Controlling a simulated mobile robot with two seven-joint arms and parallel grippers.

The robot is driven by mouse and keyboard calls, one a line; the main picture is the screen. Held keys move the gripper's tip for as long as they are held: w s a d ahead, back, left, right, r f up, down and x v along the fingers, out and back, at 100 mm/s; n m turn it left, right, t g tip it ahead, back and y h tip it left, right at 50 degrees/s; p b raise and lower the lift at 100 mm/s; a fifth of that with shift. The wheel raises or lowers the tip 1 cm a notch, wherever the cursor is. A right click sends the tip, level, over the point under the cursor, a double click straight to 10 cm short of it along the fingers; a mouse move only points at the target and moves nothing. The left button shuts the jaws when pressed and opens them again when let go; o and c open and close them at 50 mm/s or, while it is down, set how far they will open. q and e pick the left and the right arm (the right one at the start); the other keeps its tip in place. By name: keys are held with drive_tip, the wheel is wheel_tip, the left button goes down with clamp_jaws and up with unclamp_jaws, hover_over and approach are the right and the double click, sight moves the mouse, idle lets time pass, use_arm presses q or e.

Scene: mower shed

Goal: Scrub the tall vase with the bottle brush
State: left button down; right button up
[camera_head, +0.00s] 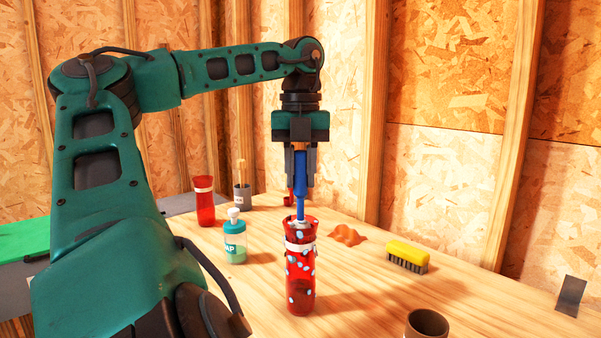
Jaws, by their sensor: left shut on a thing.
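The tall vase (301,281) is red with pale blue spots and a white band near its top. It stands upright on the wooden table. My left gripper (300,172) is directly above it, shut on the blue handle of the bottle brush (301,190). The brush points straight down and its lower end goes into the vase's mouth. I cannot tell whether the brush touches the inside. My right gripper is not in view.
A soap bottle (235,242), another red vase (204,203) and a grey cup (242,196) stand to the left. An orange cloth (347,235) and a yellow scrub brush (407,256) lie to the right. A brown cup (427,325) is at the front. The table (480,300) is clear at right.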

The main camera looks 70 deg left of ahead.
use_arm(q)
drive_tip(key=shift+r+p, duration=0.5)
drive_tip(key=shift+r, duration=0.45)
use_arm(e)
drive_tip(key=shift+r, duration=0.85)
use_arm(q)
drive_tip(key=shift+f, duration=0.1)
drive_tip(key=shift+f+b, duration=1.95)
drive_tip(key=shift+f, duration=0.3)
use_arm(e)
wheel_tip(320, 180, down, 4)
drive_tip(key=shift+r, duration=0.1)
use_arm(q)
drive_tip(key=shift+r, duration=0.1)
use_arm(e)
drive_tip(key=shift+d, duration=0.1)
use_arm(q)
wheel_tip(320, 180, up, 5)
drive_tip(key=p, duration=0.4)
drive_tip(key=shift+f, duration=0.3)
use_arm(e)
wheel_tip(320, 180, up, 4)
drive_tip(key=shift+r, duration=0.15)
use_arm(q)
drive_tip(key=shift+f, duration=0.1)
